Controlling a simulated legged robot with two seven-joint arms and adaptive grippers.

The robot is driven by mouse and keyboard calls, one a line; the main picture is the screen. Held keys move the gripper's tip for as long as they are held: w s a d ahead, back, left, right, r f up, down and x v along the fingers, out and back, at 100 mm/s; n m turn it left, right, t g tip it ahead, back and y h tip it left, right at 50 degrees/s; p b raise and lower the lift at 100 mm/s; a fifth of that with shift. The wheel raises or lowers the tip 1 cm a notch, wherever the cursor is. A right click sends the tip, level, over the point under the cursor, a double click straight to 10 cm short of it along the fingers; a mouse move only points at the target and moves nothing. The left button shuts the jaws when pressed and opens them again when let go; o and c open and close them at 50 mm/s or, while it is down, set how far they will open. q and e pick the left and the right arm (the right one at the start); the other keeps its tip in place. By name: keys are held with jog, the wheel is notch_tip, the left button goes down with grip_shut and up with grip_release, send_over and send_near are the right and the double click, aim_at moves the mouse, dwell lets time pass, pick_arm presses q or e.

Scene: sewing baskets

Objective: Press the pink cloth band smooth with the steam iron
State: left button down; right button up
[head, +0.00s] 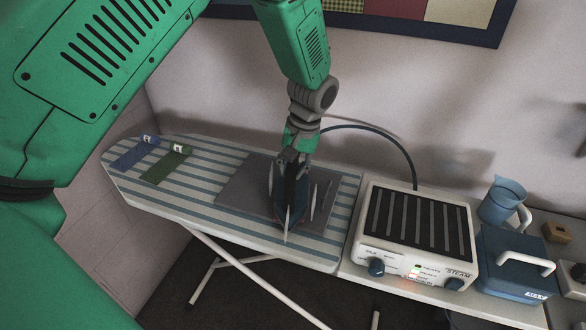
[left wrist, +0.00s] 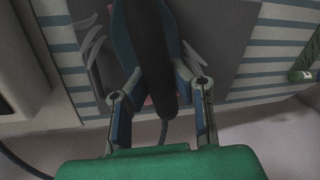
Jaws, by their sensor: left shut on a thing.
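The steam iron (head: 290,200) is dark blue with a pointed tip towards the board's front edge. My left gripper (head: 296,158) is shut on its dark handle, which also shows in the left wrist view (left wrist: 152,60). The iron is over the grey mat (head: 237,190) on the striped ironing board (head: 150,190). I cannot tell whether its sole touches the cloth. My right gripper is not in view.
A blue cloth roll (head: 135,153) and a green one (head: 166,164) lie at the board's left end. Right of the board stand the steam station (head: 415,235), a blue jug (head: 503,202) and a blue box (head: 510,265). A dark hose (head: 395,146) arches behind.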

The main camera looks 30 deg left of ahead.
pick_arm(q)
jog(key=shift+r, duration=0.2)
jog(key=shift+w+a+r+p, duration=0.1)
jog(key=shift+a+r+p, duration=0.05)
jog(key=shift+r+p, duration=0.8)
notch_tip(320, 180, up, 5)
jog(key=p, duration=0.4)
jog(key=shift+p, duration=0.35)
jog(key=shift+f, duration=0.1)
